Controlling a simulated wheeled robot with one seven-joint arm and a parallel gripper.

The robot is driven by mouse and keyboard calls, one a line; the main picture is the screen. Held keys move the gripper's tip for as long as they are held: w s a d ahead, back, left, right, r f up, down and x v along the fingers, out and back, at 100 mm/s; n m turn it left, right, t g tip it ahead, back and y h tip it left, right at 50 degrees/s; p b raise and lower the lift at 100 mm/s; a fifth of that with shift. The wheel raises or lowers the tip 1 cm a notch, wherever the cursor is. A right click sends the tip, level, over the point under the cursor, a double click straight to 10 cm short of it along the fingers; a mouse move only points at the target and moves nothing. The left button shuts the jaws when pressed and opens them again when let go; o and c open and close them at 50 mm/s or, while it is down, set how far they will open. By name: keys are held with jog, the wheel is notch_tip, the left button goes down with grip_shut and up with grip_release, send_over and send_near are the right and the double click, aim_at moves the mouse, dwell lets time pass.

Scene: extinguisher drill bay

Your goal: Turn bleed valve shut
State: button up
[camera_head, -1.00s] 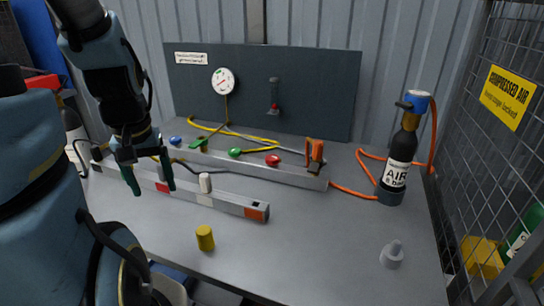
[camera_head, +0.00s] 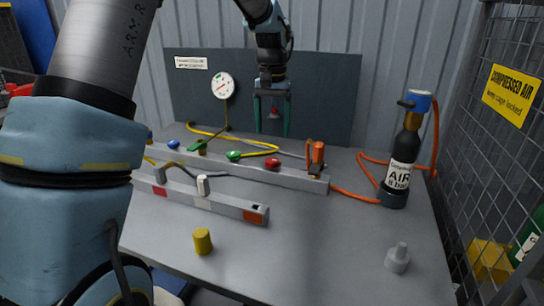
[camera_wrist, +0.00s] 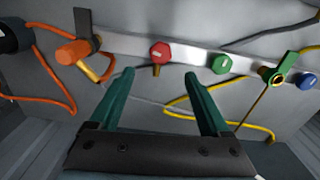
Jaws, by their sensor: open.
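No label marks which fitting is the bleed valve. The rail holds a blue knob (camera_head: 173,144), a green lever valve (camera_head: 197,145), a green knob (camera_head: 233,156), a red knob (camera_head: 273,163) and an upright orange handle (camera_head: 317,154). My gripper (camera_head: 272,132) is open and empty, fingers pointing down, above the back of the bench in front of the panel. In the wrist view the red knob (camera_wrist: 160,52) shows just beyond the gap between my fingertips (camera_wrist: 160,76), apart from them. The green lever (camera_wrist: 284,68) and orange handle (camera_wrist: 72,52) lie to either side.
A dark panel (camera_head: 330,95) with a gauge (camera_head: 222,86) stands behind the rail. A black air bottle (camera_head: 402,160) stands at right with an orange hose. A front bar (camera_head: 235,208), yellow cylinder (camera_head: 203,241) and grey piece (camera_head: 397,259) sit on the bench. A mesh cage bounds the right.

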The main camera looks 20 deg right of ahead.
aim_at(272, 159)
notch_tip(272, 159, down, 9)
jog(key=shift+f+p, duration=0.2)
jog(key=shift+p, duration=0.35)
grip_shut()
dwell(0.5)
